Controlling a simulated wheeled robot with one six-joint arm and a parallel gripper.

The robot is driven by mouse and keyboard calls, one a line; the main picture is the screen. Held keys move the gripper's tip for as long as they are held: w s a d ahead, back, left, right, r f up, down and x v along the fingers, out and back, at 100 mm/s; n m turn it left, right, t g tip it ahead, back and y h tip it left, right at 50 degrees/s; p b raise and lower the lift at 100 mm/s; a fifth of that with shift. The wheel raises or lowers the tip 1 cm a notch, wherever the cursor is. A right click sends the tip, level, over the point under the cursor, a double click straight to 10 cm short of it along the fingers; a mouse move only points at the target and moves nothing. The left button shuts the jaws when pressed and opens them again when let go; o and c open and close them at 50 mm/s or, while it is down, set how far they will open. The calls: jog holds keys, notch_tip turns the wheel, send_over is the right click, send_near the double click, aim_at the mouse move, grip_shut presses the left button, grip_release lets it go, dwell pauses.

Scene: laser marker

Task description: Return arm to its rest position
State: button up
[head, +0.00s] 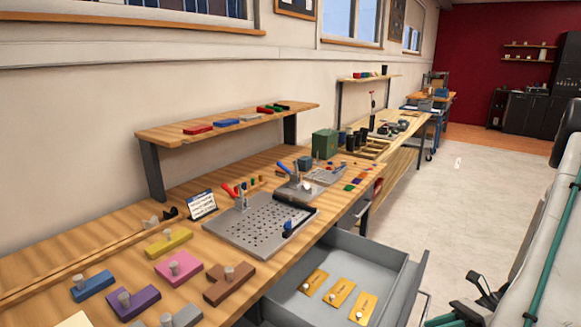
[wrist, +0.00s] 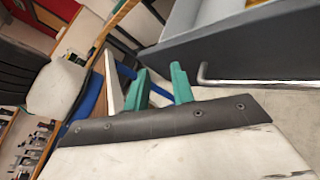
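My gripper (wrist: 160,80) shows in the wrist view as two teal fingers beyond a dark bar. The fingers stand apart, with nothing seen between them. Past them are the dark front of the open drawer (wrist: 240,45) and its metal handle (wrist: 205,75). The handle lies to the right of the fingers and looks apart from them. In the head view, my pale arm with a teal strip fills the right edge, outside the bench.
The grey drawer (head: 340,253) stands open, with three brass plates (head: 339,293) inside. The bench holds a perforated metal plate (head: 262,222), coloured blocks with knobs (head: 180,268) and a green box (head: 325,143). A shelf (head: 228,125) stands behind. The floor (head: 475,190) beyond is clear.

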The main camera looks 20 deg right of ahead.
jog(key=s+a+r+n+g+h, duration=0.2)
jog(key=a+r+n+h, duration=1.2)
jog(key=a+r+n, duration=1)
notch_tip(320, 180, up, 2)
jog(key=n+g, duration=0.1)
jog(key=n, duration=0.3)
jog(key=shift+g+h, duration=0.3)
jog(key=shift+s, duration=0.1)
